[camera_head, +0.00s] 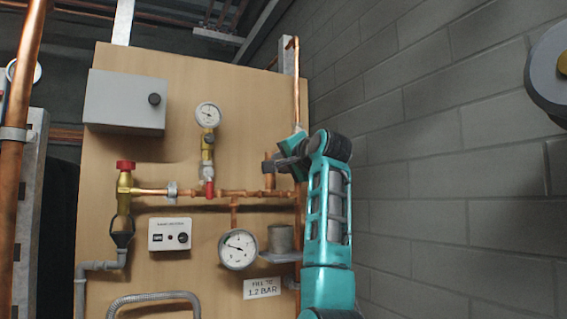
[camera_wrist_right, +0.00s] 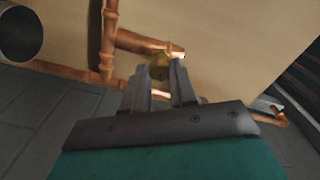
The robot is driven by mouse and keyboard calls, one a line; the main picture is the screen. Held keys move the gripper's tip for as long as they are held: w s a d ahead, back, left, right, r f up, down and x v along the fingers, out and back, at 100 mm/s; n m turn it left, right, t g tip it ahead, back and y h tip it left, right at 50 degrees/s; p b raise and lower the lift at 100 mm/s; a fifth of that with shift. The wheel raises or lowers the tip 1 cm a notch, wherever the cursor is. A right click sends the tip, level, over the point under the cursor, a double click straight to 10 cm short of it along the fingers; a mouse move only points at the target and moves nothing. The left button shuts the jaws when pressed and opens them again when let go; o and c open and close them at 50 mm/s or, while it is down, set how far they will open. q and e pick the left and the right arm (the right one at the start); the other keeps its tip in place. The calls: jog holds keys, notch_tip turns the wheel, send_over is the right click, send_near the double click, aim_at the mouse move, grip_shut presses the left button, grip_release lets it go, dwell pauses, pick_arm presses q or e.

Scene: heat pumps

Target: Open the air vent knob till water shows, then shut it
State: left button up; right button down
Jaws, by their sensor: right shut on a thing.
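My right gripper (camera_head: 277,165) reaches in from the lower right in the head view, at the top of a short upright copper stub (camera_head: 269,181) on the horizontal pipe. In the right wrist view its two fingers (camera_wrist_right: 161,82) close around a small brass piece, the air vent knob (camera_wrist_right: 159,67), at the end of a copper branch. The gripper is shut on this knob. The fingers hide most of it, so its turn cannot be told. I see no water at it. My left gripper is in neither view.
A wooden board carries a pressure gauge (camera_head: 238,249), an upper gauge (camera_head: 208,115), a red-capped valve (camera_head: 125,167), a grey box (camera_head: 126,101) and a "1.2 bar" sign (camera_head: 262,288). A grey cup (camera_head: 281,240) sits below the stub. A vertical copper pipe (camera_head: 296,85) runs close behind my gripper.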

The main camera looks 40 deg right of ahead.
dwell(0.4)
jog(key=c, duration=0.9)
grip_release()
jog(key=shift+s, duration=0.1)
jog(key=b+v, duration=0.3)
jog(key=v, duration=0.9)
jog(key=shift+s, duration=0.35)
jog(key=shift+a, duration=0.1)
